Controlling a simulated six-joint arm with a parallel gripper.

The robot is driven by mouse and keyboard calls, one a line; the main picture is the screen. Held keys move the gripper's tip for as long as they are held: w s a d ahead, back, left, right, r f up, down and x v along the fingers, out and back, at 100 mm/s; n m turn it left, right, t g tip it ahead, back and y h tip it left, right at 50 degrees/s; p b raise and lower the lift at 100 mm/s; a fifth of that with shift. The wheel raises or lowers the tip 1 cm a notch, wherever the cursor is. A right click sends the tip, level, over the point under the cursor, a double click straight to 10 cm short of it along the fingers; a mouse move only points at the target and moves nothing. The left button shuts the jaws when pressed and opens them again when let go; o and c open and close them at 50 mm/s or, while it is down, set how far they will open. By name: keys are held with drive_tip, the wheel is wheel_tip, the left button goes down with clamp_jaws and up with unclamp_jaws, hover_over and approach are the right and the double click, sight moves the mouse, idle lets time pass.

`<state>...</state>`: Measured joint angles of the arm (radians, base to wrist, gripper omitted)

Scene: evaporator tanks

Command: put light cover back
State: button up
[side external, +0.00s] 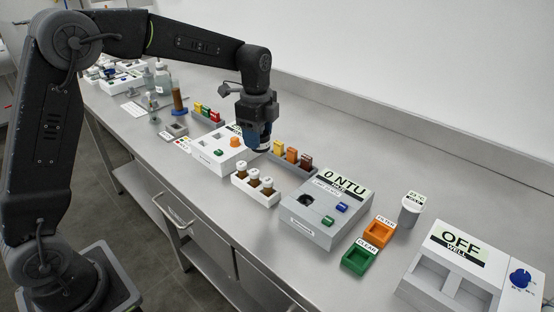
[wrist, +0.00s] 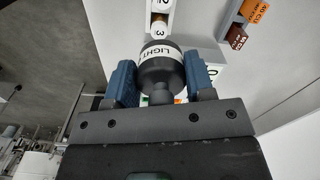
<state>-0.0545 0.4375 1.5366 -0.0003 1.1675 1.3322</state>
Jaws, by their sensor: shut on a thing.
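The light cover (wrist: 162,72) is a dark rounded cap with a white band reading LIGHT. My gripper (wrist: 160,82) is shut on it, with a blue finger on each side. In the side external view my gripper (side external: 258,135) points down and holds the cover above the bench, near a white box with an orange knob. The grey meter (side external: 312,222) reading 0 NTU stands to the right of my gripper. Its round dark well (side external: 306,200) is uncovered. The cover is apart from the meter. The cover's underside is hidden in both views.
A white rack (side external: 252,192) with capped brown vials stands just in front of the meter's left. Behind are coloured blocks (side external: 291,156). Orange (side external: 381,234) and green (side external: 360,260) trays, a grey cup (side external: 410,212) and an OFF heater block (side external: 455,270) stand to the right.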

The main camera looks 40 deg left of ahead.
drive_tip(key=w+a+f+n, duration=0.2)
drive_tip(key=a+f+n, duration=0.25)
drive_tip(key=a, duration=0.75)
drive_tip(key=n, duration=0.1)
hover_over(274, 177)
wheel_tip(274, 177, down, 7)
drive_tip(key=shift+a, duration=0.1)
drive_tip(key=shift+f, duration=2)
drive_tip(key=shift+f, duration=0.2)
drive_tip(key=o, duration=1)
wheel_tip(274, 177, up, 12)
drive_tip(key=shift+r, duration=0.25)
